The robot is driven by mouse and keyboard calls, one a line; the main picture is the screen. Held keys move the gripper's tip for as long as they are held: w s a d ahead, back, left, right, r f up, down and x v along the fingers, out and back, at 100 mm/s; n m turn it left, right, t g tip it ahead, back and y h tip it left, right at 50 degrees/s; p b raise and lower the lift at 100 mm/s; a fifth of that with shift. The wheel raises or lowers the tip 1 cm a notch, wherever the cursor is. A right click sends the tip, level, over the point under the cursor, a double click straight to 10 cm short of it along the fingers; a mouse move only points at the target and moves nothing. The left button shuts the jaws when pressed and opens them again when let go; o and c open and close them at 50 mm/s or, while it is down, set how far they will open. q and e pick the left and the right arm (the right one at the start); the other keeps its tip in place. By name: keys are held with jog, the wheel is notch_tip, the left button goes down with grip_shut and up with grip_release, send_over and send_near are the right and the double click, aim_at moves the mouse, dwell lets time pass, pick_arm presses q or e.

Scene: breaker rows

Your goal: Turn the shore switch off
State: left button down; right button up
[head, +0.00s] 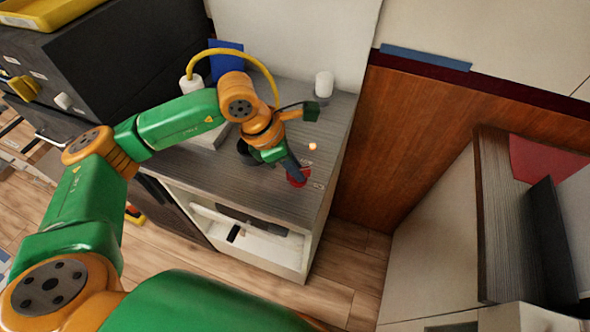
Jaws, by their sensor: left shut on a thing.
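A red round knob (297,179), which looks like the shore switch, sits on the grey wood-grain top of a low cabinet near its right edge. My left gripper (293,170) reaches down onto it from the upper left and is shut on it. The fingers hide part of the knob, so its turned position cannot be read. Small pale labels (318,185) lie beside it. A small glowing light (312,146) shows on the top just beyond the knob. My right gripper is out of view.
The cabinet top (285,203) is bare in front of the knob. A white cylinder (324,84) stands at the back, and a white bottle-like object (191,84) with a yellow hose (240,52) stands behind my left arm. A brown wood panel (420,130) rises to the right.

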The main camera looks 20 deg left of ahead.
pick_arm(q)
jog(key=n+t+y+b, duration=0.1)
jog(key=n+b, duration=0.1)
jog(key=n, duration=0.1)
jog(key=n+y+b, duration=0.1)
jog(key=n+b, duration=0.2)
jog(key=shift+d+f+t, duration=0.15)
jog(key=shift+f+t, duration=0.05)
jog(key=shift+t, duration=0.2)
jog(key=n+y+b, duration=0.1)
jog(key=n+b, duration=0.1)
jog(key=n, duration=0.1)
jog(key=shift+s+d+r+b, duration=0.1)
jog(key=shift+b, duration=0.25)
jog(key=shift+r+n+y+b, duration=0.1)
jog(key=shift+n+y+b, duration=0.35)
jog(key=shift+n, duration=0.55)
jog(key=c, duration=0.8)
grip_release()
jog(key=v, duration=0.7)
